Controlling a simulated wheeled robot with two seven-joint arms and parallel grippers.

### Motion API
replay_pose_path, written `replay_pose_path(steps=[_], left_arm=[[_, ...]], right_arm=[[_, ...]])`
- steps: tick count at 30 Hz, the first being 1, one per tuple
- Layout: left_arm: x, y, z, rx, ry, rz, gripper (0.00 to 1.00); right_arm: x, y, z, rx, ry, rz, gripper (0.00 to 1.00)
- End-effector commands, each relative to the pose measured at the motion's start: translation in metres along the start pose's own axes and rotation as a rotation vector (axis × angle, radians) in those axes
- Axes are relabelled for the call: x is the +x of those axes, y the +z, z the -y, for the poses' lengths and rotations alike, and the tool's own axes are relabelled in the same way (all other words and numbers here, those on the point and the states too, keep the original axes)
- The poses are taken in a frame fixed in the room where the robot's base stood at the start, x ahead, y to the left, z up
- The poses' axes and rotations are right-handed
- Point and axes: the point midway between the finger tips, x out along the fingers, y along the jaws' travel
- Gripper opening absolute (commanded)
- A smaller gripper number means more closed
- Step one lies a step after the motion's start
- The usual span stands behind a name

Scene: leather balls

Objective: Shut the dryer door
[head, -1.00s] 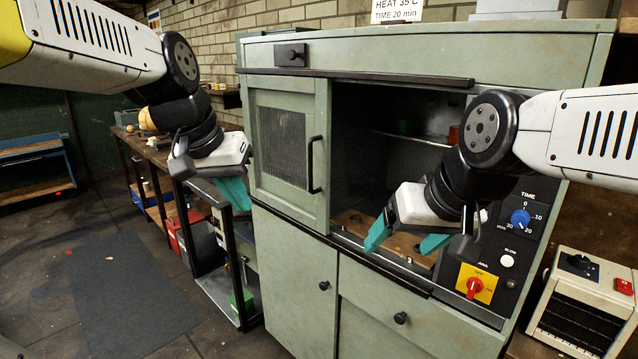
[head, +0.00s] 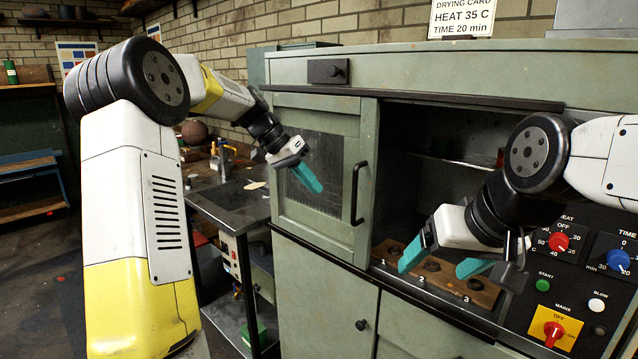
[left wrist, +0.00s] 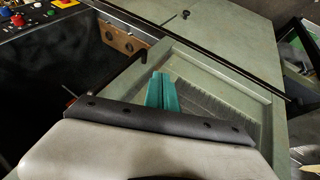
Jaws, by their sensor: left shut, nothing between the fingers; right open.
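The dryer is a pale green cabinet. Its door (head: 366,135), with a mesh panel and an upright black handle (head: 357,193), covers the left part of the front. The dark opening (head: 425,130) to its right is uncovered. My left gripper (head: 308,179) is shut and empty in front of the mesh panel, left of the handle. In the left wrist view its teal fingers (left wrist: 162,92) lie over the door (left wrist: 215,92); I cannot tell whether they touch it. My right gripper (head: 441,266) is open and empty before the opening, right of the door.
A wooden rack (head: 481,291) with numbered holes lies in the opening's floor. A control panel (head: 575,285) with knobs and buttons is at the right, partly behind my right arm. A dark bench (head: 235,202) stands left of the dryer. A black rail (head: 420,98) runs above the door.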

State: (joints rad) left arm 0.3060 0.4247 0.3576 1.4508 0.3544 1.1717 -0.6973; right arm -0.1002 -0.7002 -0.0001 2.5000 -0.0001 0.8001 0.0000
Motion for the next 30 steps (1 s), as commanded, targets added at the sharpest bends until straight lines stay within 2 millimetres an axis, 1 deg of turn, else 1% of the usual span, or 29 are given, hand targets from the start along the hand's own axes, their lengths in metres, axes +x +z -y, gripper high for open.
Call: replay_pose_path(steps=[1, 3, 9, 12, 18, 30], left_arm=[[0.012, 0.001, -0.001, 0.0, 0.003, 0.003, 0.0], [0.028, 0.001, -0.001, -0.001, 0.003, 0.004, 0.0], [0.069, 0.001, -0.001, -0.001, 0.002, 0.004, 0.0], [0.074, 0.0, -0.018, 0.002, 0.0, 0.002, 0.0], [0.082, 0.0, -0.033, 0.0, -0.001, 0.001, 0.0], [0.084, 0.0, -0.036, -0.001, -0.001, 0.0, 0.0]], right_arm=[[0.0, 0.0, 0.0, 0.0, 0.0, 0.0, 0.8], [0.0, 0.0, 0.0, 0.0, 0.0, 0.0, 0.8], [0.0, 0.0, 0.0, 0.0, 0.0, 0.0, 0.8], [0.0, 0.0, 0.0, 0.0, 0.0, 0.001, 0.8], [0.0, 0.0, 0.0, 0.0, 0.0, 0.0, 0.8], [0.0, 0.0, 0.0, 0.0, 0.0, 0.0, 0.8]])
